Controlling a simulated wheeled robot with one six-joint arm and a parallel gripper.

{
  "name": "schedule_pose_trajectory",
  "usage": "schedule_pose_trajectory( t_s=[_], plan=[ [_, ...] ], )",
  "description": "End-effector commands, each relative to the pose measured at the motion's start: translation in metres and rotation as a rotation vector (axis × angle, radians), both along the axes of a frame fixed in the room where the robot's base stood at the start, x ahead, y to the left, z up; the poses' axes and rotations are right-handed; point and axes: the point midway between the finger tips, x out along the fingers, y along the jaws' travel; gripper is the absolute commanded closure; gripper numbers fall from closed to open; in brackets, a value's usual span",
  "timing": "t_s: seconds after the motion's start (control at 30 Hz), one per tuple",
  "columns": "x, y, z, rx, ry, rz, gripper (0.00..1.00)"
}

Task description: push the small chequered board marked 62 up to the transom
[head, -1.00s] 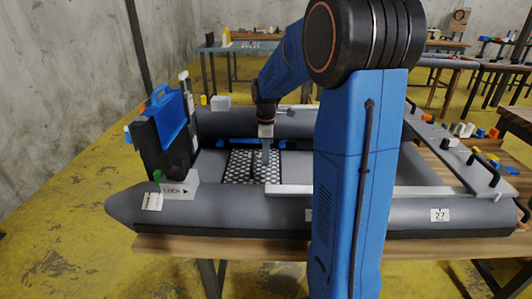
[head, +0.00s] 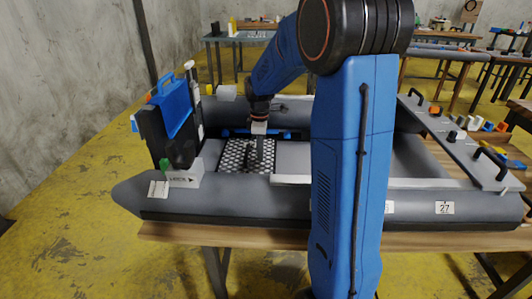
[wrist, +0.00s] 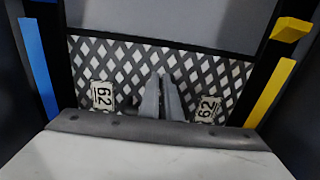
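The chequered black-and-white board (head: 232,157) lies on the boat floor. In the wrist view the board (wrist: 105,60) shows two labels reading 62. The transom (head: 187,178) is at the boat's left end, with a dark motor on it. A strip of light floor shows between it and the board. My gripper (head: 259,163) points down over the right half of the board, its fingers close together and nothing seen between them. In the wrist view the gripper (wrist: 162,80) hides the board's middle. A small dark upright part is just left of the fingers; I cannot tell whether they touch.
A blue strip (wrist: 38,65) and a yellow strip (wrist: 270,92) run along either side of the board. The grey boat tubes (head: 260,190) surround the floor. The black and blue motor (head: 172,118) stands tall at left. Light floor (head: 291,157) lies clear right of the board.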

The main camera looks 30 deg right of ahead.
Motion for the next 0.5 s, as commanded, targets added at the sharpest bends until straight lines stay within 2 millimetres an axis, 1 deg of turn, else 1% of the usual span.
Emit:
schedule_pose_trajectory(
  t_s=[0.03,0.5],
  plan=[
    [0.001,0.006,-0.006,0.005,0.009,0.001,0.97],
    [0.019,0.034,-0.007,0.006,0.012,0.002,0.97]
  ],
)
